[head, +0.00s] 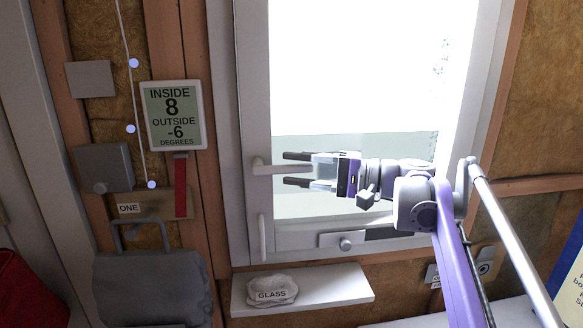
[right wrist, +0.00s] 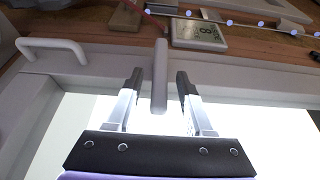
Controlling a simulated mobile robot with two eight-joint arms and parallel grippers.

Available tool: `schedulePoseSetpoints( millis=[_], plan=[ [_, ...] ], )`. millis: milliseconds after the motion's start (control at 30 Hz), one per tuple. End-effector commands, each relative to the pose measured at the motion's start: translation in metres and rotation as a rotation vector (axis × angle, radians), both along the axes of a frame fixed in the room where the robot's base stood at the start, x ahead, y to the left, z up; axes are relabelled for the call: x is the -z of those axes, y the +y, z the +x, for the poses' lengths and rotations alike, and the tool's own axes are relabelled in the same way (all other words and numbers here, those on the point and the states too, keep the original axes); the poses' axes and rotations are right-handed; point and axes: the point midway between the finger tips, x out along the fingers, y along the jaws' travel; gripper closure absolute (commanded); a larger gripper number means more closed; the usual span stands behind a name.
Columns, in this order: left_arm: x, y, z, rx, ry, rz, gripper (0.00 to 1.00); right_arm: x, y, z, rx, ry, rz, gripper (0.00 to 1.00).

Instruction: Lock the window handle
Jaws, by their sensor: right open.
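The white window handle (head: 265,168) is on the left side of the white window frame in the head view. Its lever lies about horizontal and points right, towards the glass. My right gripper (head: 290,169) is open, with its dark fingertips above and below the lever. In the right wrist view the lever (right wrist: 160,62) reaches in between the two fingertips (right wrist: 158,84), with a visible gap on each side. My left gripper is not in view.
A second white pull handle (head: 262,237) sits lower on the frame; it also shows in the right wrist view (right wrist: 50,44). A white sill (head: 335,284) below holds a lump labelled GLASS (head: 271,291). A temperature display (head: 173,114) hangs left, above a grey bag (head: 152,285).

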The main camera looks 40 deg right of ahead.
Motion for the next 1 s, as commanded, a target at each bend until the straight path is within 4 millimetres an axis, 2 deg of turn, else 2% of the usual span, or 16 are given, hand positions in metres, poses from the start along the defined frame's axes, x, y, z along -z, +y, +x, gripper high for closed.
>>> schedulePoseSetpoints(
  millis=[133,433,733,1000],
  plan=[
    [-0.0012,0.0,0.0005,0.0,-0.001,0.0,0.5,0.0001,0.0071,0.0082,0.0,0.0,0.0,0.47],
    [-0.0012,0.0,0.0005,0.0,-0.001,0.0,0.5,0.0005,0.0082,0.0097,0.0,0.001,-0.001,0.47],
    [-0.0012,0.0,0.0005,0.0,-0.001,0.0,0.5,0.0004,0.008,0.0096,0.0,0.0,0.0,1.0],
    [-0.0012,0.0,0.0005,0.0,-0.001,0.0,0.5,0.0003,0.0079,0.0096,0.0,0.0,0.0,1.0]
  ],
)
